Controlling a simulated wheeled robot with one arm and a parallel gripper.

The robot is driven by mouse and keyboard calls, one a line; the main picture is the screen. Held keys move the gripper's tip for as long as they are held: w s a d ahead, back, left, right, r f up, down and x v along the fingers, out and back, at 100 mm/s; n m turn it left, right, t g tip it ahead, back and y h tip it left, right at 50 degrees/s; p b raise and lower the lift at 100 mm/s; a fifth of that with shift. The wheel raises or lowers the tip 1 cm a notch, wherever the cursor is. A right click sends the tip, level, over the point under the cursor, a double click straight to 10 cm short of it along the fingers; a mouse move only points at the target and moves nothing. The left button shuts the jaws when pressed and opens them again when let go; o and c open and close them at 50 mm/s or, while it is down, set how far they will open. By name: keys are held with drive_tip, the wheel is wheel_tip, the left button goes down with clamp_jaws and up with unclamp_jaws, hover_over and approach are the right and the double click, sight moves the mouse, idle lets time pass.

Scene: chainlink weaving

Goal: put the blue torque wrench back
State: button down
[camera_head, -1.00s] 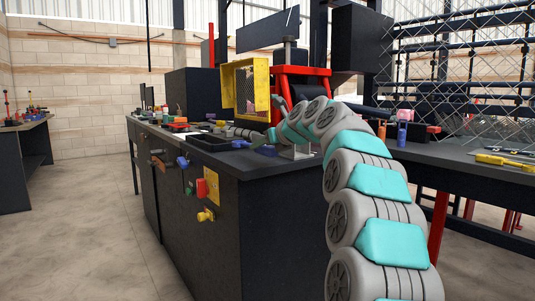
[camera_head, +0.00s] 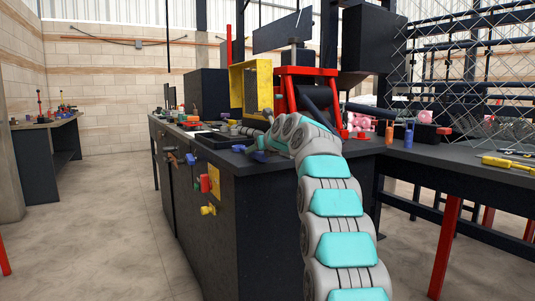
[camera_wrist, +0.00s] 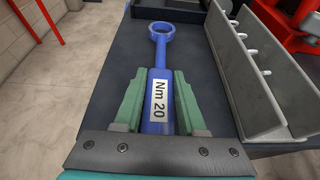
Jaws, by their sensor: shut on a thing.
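The blue torque wrench (camera_wrist: 161,55) shows in the wrist view, with a ring head at the far end and a white label reading "Nm 20" on its thick handle. My gripper (camera_wrist: 160,88) has its green fingers on both sides of the handle and is shut on it. The wrench points away from my wrist, above the dark bench top (camera_wrist: 105,75). I cannot tell whether it touches the surface. In the head view my arm reaches over the bench, and the gripper cannot be made out clearly.
A grey divided metal holder (camera_wrist: 248,75) stands right of the wrench. In the head view, a yellow frame (camera_head: 237,90) and red stand (camera_head: 308,72) rise behind my arm. Coloured handles, one red (camera_head: 204,183), stick out of the bench side. Floor at left is clear.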

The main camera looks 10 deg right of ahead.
drive_tip(key=shift+f, duration=0.2)
idle(0.4)
drive_tip(key=shift+c, duration=2.4)
unclamp_jaws()
drive_tip(key=shift+f, duration=0.15)
